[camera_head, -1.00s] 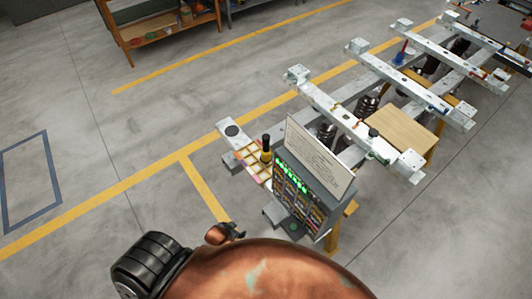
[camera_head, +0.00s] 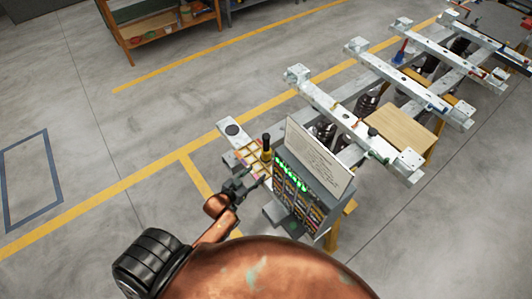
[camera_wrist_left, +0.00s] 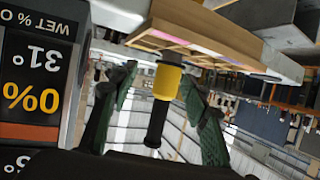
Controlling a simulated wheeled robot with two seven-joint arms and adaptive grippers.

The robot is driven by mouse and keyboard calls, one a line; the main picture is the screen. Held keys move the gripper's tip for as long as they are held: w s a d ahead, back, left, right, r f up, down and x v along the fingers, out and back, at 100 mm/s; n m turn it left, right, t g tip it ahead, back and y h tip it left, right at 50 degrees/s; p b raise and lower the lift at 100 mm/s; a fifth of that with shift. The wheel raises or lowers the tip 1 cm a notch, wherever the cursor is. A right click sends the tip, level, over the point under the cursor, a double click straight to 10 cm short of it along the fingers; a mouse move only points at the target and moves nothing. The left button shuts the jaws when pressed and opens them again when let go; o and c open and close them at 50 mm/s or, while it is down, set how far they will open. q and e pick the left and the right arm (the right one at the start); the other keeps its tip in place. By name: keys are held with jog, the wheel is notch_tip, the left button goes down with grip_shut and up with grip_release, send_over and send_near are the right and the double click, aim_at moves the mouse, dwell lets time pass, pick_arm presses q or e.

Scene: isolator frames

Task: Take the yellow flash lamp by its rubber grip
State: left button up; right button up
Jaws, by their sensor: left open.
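The yellow flash lamp (camera_head: 266,151) stands upright by a shallow compartment tray, its black grip pointing up. In the left wrist view the picture is upside down, and the lamp shows its yellow body (camera_wrist_left: 167,82) with the black grip (camera_wrist_left: 156,125) hanging down in the picture. My left gripper (camera_head: 240,187) is open and empty, just left of and nearer than the lamp. In the wrist view its two dark green fingers stand either side of the lamp, with the grip between them in the picture; no contact shows. My right gripper is not in view.
The compartment tray (camera_head: 244,153) lies beside the lamp. A grey box (camera_head: 325,190) with green lit displays and a text sheet stands close on the right; display panels (camera_wrist_left: 35,85) fill the wrist view's left edge. A metal frame (camera_head: 340,110) extends behind. Floor at left is clear.

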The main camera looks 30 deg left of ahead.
aim_at(264, 146)
pick_arm(q)
jog(key=w+r+t, duration=0.1)
jog(key=w+r, duration=0.1)
jog(key=w+a+r+t, duration=0.1)
jog(key=r+t, duration=0.1)
jog(key=w+a+r+t+h, duration=0.1)
jog(key=w+r, duration=0.1)
jog(key=shift+w+r, duration=0.2)
jog(key=shift+w, duration=0.1)
jog(key=w, duration=0.4)
jog(key=w+p, duration=0.1)
jog(key=w, duration=0.1)
jog(key=shift+d+r, duration=0.15)
jog(key=shift+r, duration=0.15)
jog(key=shift+w+d+f, duration=0.1)
jog(key=shift+w, duration=0.45)
jog(key=shift+c, duration=0.5)
grip_shut()
